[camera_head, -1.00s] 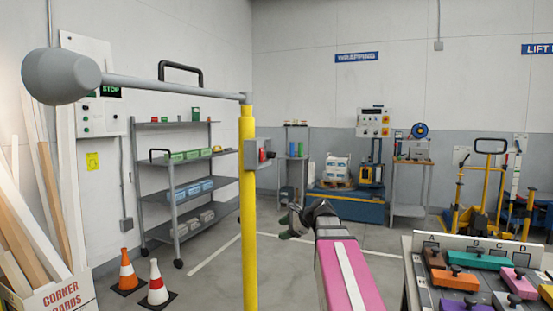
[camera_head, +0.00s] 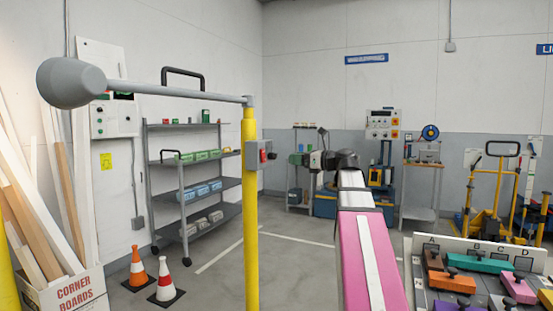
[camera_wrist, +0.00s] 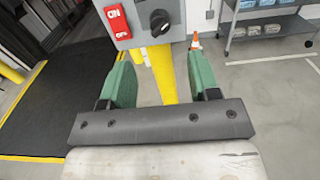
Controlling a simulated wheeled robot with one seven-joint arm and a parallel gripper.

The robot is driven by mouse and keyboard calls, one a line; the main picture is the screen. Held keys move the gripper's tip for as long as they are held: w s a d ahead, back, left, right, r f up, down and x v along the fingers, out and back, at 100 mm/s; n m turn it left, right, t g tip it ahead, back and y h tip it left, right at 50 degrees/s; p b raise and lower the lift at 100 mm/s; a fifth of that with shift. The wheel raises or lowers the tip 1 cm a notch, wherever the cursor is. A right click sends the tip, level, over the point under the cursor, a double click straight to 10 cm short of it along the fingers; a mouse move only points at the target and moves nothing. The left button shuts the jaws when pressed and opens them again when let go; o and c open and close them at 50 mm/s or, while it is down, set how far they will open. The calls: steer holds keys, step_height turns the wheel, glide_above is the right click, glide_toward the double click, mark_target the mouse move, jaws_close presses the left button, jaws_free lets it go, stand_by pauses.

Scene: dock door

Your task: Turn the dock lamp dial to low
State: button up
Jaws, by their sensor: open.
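The dock lamp (camera_head: 72,82) is a grey head on a long arm atop a yellow post (camera_head: 250,210). A grey control box (camera_head: 252,156) is fixed to the post. In the wrist view the box carries a red ON/OFF switch (camera_wrist: 116,21) and, right of it, a round black dial (camera_wrist: 160,23). The dial's exact setting is too small to read. My gripper (camera_head: 303,160) is right of the box in the head view. In the wrist view my gripper (camera_wrist: 159,62) has its green fingers wide apart and empty, with the dial ahead of them and not between them.
A grey shelf rack (camera_head: 190,185) and traffic cones (camera_head: 165,280) stand left of the post. A bench of coloured blocks (camera_head: 425,290) is at lower right. Open floor (camera_head: 290,280) lies between post and bench.

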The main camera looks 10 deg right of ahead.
mark_target(276, 155)
steer(key=x, duration=0.8)
steer(key=shift+w+a, duration=0.25)
steer(key=c, duration=0.9)
